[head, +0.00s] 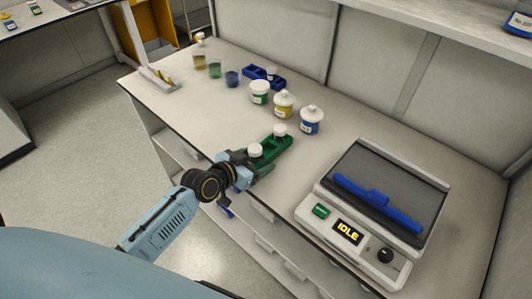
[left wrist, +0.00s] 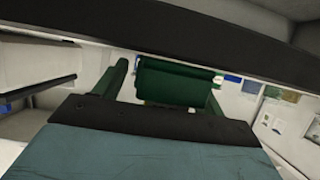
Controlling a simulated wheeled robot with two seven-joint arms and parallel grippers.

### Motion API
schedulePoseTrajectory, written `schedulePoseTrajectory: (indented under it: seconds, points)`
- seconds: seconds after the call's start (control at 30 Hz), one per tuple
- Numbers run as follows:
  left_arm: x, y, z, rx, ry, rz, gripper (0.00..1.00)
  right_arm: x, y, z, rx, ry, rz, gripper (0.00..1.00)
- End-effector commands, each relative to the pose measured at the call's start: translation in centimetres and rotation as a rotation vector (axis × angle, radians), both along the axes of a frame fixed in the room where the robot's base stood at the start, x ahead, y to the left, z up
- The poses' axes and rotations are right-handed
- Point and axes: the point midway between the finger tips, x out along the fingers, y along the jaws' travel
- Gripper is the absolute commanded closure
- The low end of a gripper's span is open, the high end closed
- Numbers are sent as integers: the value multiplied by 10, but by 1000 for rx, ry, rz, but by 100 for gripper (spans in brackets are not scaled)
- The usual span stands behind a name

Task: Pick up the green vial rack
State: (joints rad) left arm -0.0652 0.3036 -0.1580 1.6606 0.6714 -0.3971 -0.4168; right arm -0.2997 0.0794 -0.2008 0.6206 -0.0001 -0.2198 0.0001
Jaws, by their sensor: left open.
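The green vial rack (head: 268,152) lies near the front edge of the bench, with white-capped vials (head: 280,131) in it. My left gripper (head: 243,165) is open at the rack's near-left end. In the left wrist view a green part of the rack (left wrist: 175,82) shows ahead, between the two dark fingers (left wrist: 163,90). I cannot tell whether the fingers touch it. The gripper hides part of the rack's near end in the head view. My right gripper is not in view.
White-lidded jars (head: 283,104) stand behind the rack. A blue rack (head: 264,76) and small coloured beakers (head: 232,78) are farther back. A shaker (head: 350,232) reading IDLE, with a blue holder (head: 377,203) on top, stands at the right. The bench is clear left of the rack.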

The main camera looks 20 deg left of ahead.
Motion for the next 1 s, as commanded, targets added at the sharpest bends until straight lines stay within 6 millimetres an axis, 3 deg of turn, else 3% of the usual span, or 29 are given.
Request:
schedulePoseTrajectory:
  seconds: [0.3, 0.63, 0.87, 1.0]
  points:
    - [5, -2, -3, -1, 1, -1, 30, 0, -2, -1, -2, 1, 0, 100]
    - [5, -2, -3, 0, 1, -1, 72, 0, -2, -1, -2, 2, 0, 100]
    - [6, -2, 0, 0, -1, 0, 72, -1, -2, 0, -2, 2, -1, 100]
    - [6, -3, 16, -1, -5, -1, 72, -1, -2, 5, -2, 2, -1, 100]
